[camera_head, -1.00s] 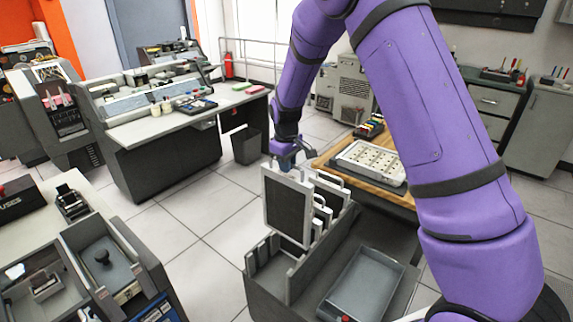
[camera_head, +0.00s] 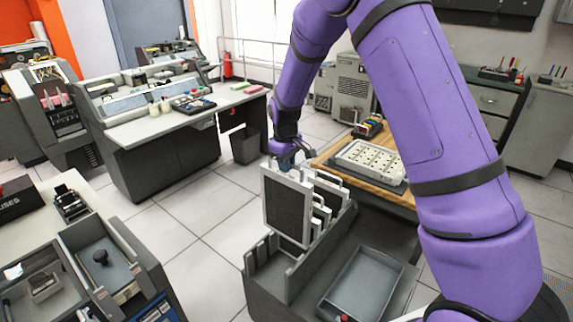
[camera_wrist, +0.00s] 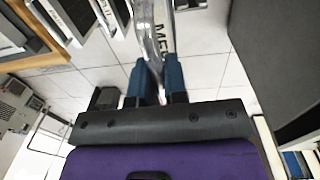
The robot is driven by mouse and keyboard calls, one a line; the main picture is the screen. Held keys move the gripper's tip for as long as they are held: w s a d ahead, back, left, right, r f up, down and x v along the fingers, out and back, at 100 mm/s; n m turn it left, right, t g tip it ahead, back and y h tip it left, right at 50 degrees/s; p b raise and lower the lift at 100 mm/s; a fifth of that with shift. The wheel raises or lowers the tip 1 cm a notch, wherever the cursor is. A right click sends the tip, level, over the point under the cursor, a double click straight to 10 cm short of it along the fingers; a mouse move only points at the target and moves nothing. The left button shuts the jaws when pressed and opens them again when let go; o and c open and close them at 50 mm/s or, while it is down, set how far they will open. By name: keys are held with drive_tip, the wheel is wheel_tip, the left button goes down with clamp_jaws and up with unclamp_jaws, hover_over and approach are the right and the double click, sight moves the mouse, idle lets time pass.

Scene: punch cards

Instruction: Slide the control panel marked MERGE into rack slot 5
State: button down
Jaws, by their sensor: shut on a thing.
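My gripper (camera_head: 287,160) is shut on the handle at the top of a dark-faced, light-framed control panel (camera_head: 287,208). The panel hangs upright over the rack (camera_head: 292,283), in front of the other panels. Its lower edge is close to the rack's dividers; I cannot tell whether it is in a slot. In the wrist view my gripper (camera_wrist: 158,82) has its blue fingers around the pale handle. Part of the lettering, "ME", shows on the held panel (camera_wrist: 160,35). The slot numbers cannot be read.
Several panels (camera_head: 328,200) with white handles stand in the rack behind the held one. A grey tray (camera_head: 335,290) lies to the right of the rack. A wooden table (camera_head: 325,162) with a keyed board (camera_head: 368,160) stands behind. Open floor (camera_head: 205,235) lies left of the rack.

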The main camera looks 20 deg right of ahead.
sight(286, 175)
drive_tip(key=shift+w+f, duration=0.1)
drive_tip(key=shift+f, duration=1.95)
drive_tip(key=shift+f, duration=3.55)
drive_tip(key=shift+f, duration=3.6)
drive_tip(key=shift+f, duration=1.15)
